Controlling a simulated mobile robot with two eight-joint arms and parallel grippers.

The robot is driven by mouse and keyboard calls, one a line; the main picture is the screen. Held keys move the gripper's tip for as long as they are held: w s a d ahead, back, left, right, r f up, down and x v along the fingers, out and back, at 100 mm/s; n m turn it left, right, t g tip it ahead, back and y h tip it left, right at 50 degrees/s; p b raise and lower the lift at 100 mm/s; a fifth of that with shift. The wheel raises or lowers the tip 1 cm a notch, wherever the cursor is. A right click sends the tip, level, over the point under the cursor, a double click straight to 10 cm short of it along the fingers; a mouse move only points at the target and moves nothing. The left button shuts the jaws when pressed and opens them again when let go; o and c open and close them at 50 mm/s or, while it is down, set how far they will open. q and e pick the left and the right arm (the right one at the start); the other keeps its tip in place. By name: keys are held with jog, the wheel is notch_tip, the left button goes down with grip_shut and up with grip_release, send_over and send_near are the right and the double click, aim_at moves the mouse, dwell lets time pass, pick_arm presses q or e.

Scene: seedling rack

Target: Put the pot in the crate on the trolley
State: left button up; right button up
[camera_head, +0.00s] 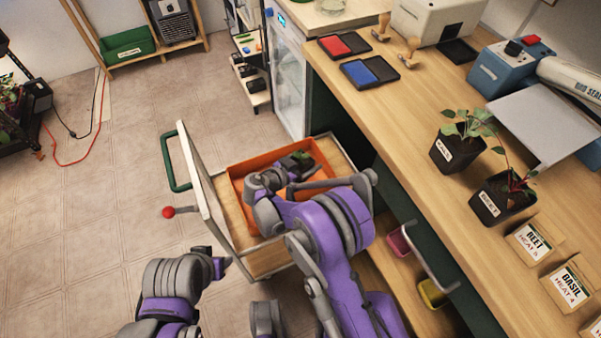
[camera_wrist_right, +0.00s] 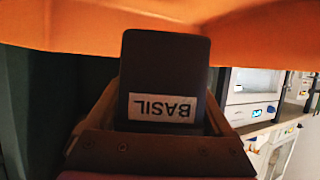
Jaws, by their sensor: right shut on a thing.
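The orange crate (camera_head: 236,182) sits on the trolley (camera_head: 268,260) beside the workbench. My right gripper (camera_head: 282,178) is at the crate, shut on a dark pot (camera_head: 303,158) with a small green seedling. In the right wrist view the pot (camera_wrist_right: 165,75) sits between the fingers, its BASIL label upside down in the picture. The crate's orange surface (camera_wrist_right: 70,25) lies just beyond the pot's far end; I cannot tell whether they touch. My arm hides part of the crate. My left gripper (camera_head: 218,266) is low at the left, its fingers unclear.
The bench (camera_head: 400,130) carries a KALE pot (camera_head: 458,150), a BEET pot (camera_head: 503,200), seed packets (camera_head: 535,240), ink pads (camera_head: 369,72) and a sealer (camera_head: 515,65).

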jog(key=shift+f+b, duration=0.45)
jog(key=shift+f, duration=2.25)
jog(key=shift+f, duration=0.2)
jog(key=o, duration=1.3)
jog(key=shift+r, duration=0.1)
jog(key=shift+s+a+r, duration=0.1)
jog(key=shift+a+r, duration=0.05)
jog(key=shift+r, duration=0.1)
jog(key=p+v, duration=0.1)
jog(key=v, duration=0.6)
